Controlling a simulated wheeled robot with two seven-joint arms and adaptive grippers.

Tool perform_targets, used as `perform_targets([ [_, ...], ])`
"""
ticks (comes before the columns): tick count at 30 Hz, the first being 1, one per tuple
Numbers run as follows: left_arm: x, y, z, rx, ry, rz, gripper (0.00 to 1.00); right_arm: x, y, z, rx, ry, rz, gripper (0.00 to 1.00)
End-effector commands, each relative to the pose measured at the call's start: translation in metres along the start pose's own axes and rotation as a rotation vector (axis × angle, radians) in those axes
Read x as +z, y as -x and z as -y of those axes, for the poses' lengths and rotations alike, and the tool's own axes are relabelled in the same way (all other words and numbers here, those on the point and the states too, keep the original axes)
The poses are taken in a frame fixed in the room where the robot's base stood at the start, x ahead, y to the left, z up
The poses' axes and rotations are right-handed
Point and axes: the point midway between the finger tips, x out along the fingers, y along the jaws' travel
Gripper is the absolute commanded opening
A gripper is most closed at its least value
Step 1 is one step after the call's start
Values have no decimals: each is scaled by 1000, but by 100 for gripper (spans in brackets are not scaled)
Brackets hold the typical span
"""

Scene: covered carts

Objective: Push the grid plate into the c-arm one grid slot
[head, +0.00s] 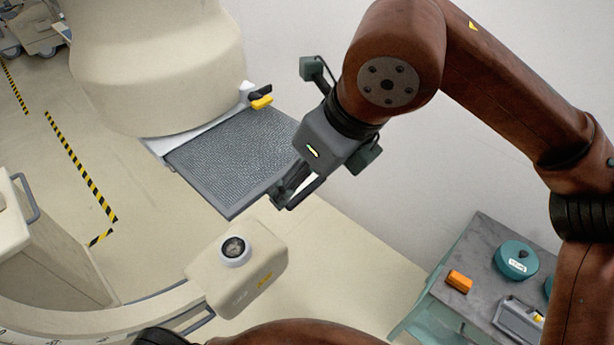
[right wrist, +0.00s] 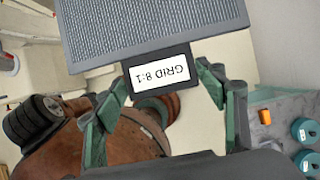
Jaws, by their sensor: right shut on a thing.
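The grid plate (head: 238,155) is a dark grey meshed panel, partly inside the white-edged slot (head: 160,148) under the beige c-arm head (head: 155,65). Much of it sticks out toward me; its far end is hidden. My right gripper (head: 284,192) is at the plate's near right end. In the right wrist view, my right gripper (right wrist: 164,78) has its green fingers on both sides of the plate's dark tab, shut on it. The tab's label (right wrist: 158,73) reads "GRID 8:1" upside down. The plate (right wrist: 150,25) fills the top of that view. My left gripper is not in view.
A yellow-tipped lever (head: 261,102) sits at the slot's right corner. A beige block with a round dial (head: 236,250) is below the plate. A grey-topped cart (head: 483,260) with teal round containers and an orange block (head: 459,281) stands lower right. A pale wall lies behind.

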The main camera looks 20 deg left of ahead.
Motion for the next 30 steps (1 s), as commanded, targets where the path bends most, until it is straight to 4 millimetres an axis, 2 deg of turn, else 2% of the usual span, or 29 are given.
perform_targets([
  [30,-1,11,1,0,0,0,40,23,-9,0,0,-1,2,28],
])
